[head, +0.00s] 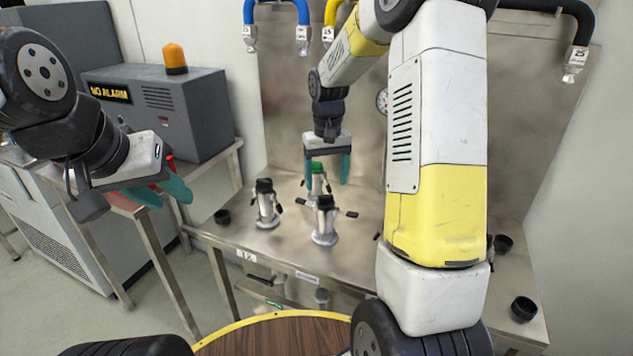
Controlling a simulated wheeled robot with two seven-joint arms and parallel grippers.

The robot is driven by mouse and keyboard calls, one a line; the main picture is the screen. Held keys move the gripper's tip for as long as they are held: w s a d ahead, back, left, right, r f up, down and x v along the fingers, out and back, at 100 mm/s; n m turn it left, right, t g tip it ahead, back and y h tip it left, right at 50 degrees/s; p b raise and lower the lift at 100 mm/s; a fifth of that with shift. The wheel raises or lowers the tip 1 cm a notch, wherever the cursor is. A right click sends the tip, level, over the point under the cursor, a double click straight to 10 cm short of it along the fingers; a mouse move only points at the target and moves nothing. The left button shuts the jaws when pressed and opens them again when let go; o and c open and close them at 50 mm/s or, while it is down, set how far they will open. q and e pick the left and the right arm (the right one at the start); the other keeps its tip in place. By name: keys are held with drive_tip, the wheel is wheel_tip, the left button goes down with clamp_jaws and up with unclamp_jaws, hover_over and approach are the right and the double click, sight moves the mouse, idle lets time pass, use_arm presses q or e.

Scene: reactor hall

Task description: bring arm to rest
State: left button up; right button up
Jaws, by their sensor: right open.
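My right arm comes down across the right of the head view and reaches over the steel bench (262,238). My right gripper (327,184) points down with its teal fingers apart. A metal fitting with a green top (317,180) shows between the fingers; I cannot tell whether it stands between them or behind them. No contact is clear. My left gripper (166,192) hangs at the left, in front of the grey alarm box and away from the bench fittings. Its teal fingers are seen side-on, so their opening is unclear.
Two black-topped metal fittings (266,205) (325,222) stand on the bench close to my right gripper. Black cups (523,309) sit near the bench's edges. Blue hoses (276,8) hang above. A grey alarm box (185,115) with an orange lamp (175,58) stands left.

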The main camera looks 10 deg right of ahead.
drive_tip(key=s+r+t+y, duration=0.1)
drive_tip(key=s+r+t, duration=0.2)
drive_tip(key=s+r, duration=0.9)
drive_tip(key=s+a+r+t, duration=0.1)
drive_tip(key=s+r, duration=0.1)
drive_tip(key=s, duration=0.4)
drive_tip(key=s+a+r+t+y, duration=0.1)
drive_tip(key=s+t, duration=0.1)
drive_tip(key=s, duration=0.4)
drive_tip(key=shift+r, duration=0.35)
